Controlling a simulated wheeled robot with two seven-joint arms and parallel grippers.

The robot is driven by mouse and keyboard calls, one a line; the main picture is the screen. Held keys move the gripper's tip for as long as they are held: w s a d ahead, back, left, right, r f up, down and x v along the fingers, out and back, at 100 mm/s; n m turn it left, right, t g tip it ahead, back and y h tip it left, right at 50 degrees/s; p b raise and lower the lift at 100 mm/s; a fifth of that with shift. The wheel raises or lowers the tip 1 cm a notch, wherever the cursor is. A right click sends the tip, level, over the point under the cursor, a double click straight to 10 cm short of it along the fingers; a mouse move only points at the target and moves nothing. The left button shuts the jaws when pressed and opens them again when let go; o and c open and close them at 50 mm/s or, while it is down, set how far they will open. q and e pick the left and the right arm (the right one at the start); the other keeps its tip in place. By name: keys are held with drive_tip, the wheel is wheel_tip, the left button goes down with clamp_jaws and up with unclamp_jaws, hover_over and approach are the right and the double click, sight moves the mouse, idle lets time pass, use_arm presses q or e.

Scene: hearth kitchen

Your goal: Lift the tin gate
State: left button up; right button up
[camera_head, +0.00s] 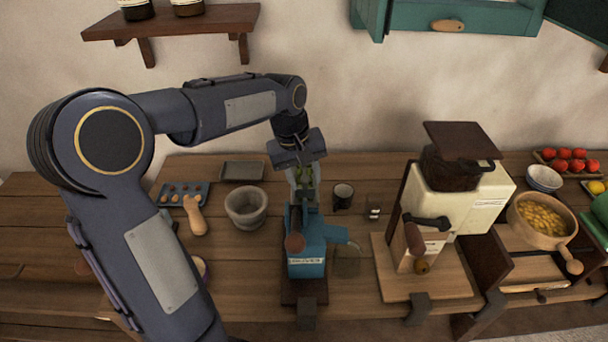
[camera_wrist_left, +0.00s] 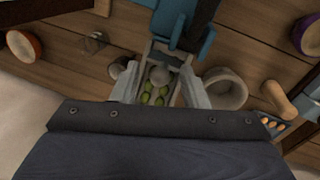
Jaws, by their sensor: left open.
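A blue machine (camera_head: 306,250) with a pale label stands on a dark wooden base in the middle of the worktop. Its far end carries a narrow grey chute holding several green fruits (camera_wrist_left: 157,93). A small grey rounded piece (camera_wrist_left: 160,75) sits at the machine end of the chute; I cannot tell if it is the tin gate. My left gripper (camera_wrist_left: 160,86) is open, pointing down, with one finger on each side of the chute. I cannot tell whether the fingers touch it. In the head view my left gripper (camera_head: 305,182) hides most of the chute. My right gripper is not in view.
A cream grinder (camera_head: 465,200) stands further right, beside a bowl of yellow pieces (camera_head: 541,218). A wooden shelf (camera_head: 180,22) hangs above.

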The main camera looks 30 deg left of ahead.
use_arm(q)
wheel_tip(320, 180, up, 8)
drive_tip(key=s+a, duration=0.1)
drive_tip(key=shift+f, duration=0.2)
idle(0.7)
